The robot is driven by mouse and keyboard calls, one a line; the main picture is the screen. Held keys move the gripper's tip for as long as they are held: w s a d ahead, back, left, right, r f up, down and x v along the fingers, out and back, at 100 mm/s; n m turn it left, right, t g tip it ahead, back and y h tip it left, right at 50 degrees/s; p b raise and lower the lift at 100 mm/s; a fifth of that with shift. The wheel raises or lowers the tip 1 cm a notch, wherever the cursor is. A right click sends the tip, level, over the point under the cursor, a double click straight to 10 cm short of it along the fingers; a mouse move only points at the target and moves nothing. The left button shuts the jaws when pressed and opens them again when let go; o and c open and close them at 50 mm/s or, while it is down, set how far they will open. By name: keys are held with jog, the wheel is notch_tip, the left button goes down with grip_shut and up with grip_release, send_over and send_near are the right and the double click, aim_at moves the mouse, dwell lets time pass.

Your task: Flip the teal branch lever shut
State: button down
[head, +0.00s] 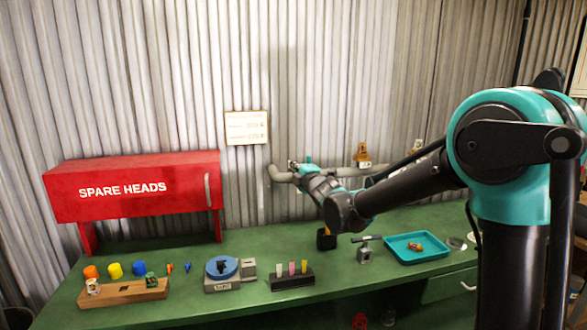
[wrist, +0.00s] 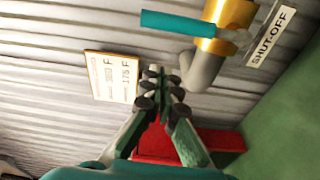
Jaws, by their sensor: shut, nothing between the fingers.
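The teal lever (wrist: 180,23) shows at the top of the wrist view, joined to a brass valve body (wrist: 232,14) on a grey pipe (wrist: 205,70). It lies crosswise to the pipe there. In the head view a small teal upright piece (head: 309,159), seemingly this lever, stands at the pipe by my gripper. My gripper (wrist: 162,82) is shut and empty, its fingertips near the pipe's bend and apart from the lever in the wrist view. In the head view my arm hides much of the pipe.
A SHUT-OFF label (wrist: 271,37) is beside the valve. A white notice (head: 246,127) hangs on the corrugated wall. A red SPARE HEADS cabinet (head: 130,187) stands left. The green bench holds a wooden block (head: 120,294), a blue-topped device (head: 222,270) and a teal tray (head: 417,246).

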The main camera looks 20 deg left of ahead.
jog(key=v, duration=1)
jog(key=shift+w+d, duration=0.15)
jog(key=shift+d, duration=0.05)
jog(key=s+d+f+m+g+h, duration=0.1)
jog(key=d+f+m+h, duration=0.5)
jog(key=d, duration=0.8)
jog(key=s+d+f+m+g+h, duration=0.1)
jog(key=d+f+m+h, duration=0.3)
jog(key=d+f+m, duration=0.75)
jog(key=s+d+f+m+g, duration=0.2)
jog(key=s+d+f, duration=0.2)
jog(key=s, duration=0.3)
jog(key=s+d+f+m+g+h, duration=0.1)
jog(key=s+d+f+m+g, duration=0.2)
jog(key=s+d, duration=0.4)
jog(key=s+d+f+m+g, duration=0.2)
jog(key=s+d+f, duration=0.3)
jog(key=s, duration=0.3)
jog(key=shift+d+f+m+g, duration=0.2)
jog(key=shift+f+m+g, duration=0.05)
jog(key=shift+m+g, duration=0.15)
